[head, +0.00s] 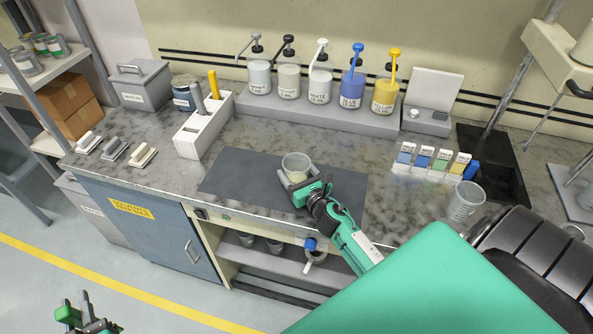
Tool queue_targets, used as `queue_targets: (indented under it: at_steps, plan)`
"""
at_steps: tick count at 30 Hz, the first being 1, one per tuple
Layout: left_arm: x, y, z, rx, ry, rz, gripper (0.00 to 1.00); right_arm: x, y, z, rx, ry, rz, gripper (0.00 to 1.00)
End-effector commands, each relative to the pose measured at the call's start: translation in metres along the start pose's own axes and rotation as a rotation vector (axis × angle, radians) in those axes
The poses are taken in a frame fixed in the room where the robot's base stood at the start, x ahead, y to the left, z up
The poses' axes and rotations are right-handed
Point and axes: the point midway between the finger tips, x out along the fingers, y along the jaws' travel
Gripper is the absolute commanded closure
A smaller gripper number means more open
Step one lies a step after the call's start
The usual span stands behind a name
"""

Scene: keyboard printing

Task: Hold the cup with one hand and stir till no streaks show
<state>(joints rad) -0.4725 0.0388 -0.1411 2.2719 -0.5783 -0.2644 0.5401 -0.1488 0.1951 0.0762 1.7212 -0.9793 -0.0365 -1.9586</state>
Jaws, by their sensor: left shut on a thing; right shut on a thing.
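A clear cup (296,163) with pale cream content stands over the dark mat at the middle of the bench. My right gripper (304,188) is shut on the cup from its near side; the fingers hide its lower part. Whether streaks show in the content is too small to tell. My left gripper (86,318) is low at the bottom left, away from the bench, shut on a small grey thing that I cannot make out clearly. A white holder (203,128) at the left of the bench has a yellow-handled tool (213,84) and a grey-handled tool (198,97) standing in it.
Several pump bottles (320,80) stand along the back. Colour cards (432,162) and another clear cup (466,200) are at the right. Three small grey-and-white blocks (115,149) lie at the left. The dark mat (235,178) is clear left of the cup.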

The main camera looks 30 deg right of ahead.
Motion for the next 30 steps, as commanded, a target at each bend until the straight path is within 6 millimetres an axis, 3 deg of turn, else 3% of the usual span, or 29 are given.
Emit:
queue_targets:
  at_steps: [3, 4, 7, 22, 26, 30]
  plan:
    - [0.0, 0.0, 0.0, 0.0, 0.0, 0.0, 1.0, 0.0, 0.0, 0.0, 0.0, 0.001, 0.0, 0.71]
    - [0.0, 0.0, 0.0, 0.0, 0.0, 0.0, 0.83, 0.0, 0.0, 0.0, 0.0, 0.001, 0.0, 0.71]
    - [0.0, 0.0, 0.0, 0.0, 0.0, 0.0, 1.0, 0.0, 0.0, 0.0, 0.0, 0.001, 0.0, 0.71]
    - [0.002, 0.002, -0.001, 0.001, 0.002, 0.004, 1.0, 0.0, 0.0, 0.0, 0.0, 0.001, 0.0, 0.71]
    - [0.013, 0.017, -0.003, 0.006, 0.008, 0.035, 1.0, 0.0, 0.0, 0.0, 0.0, 0.001, 0.0, 0.71]
    - [0.035, 0.051, -0.009, 0.02, 0.019, 0.105, 1.0, 0.0, 0.0, 0.0, 0.0, 0.0, 0.0, 0.71]
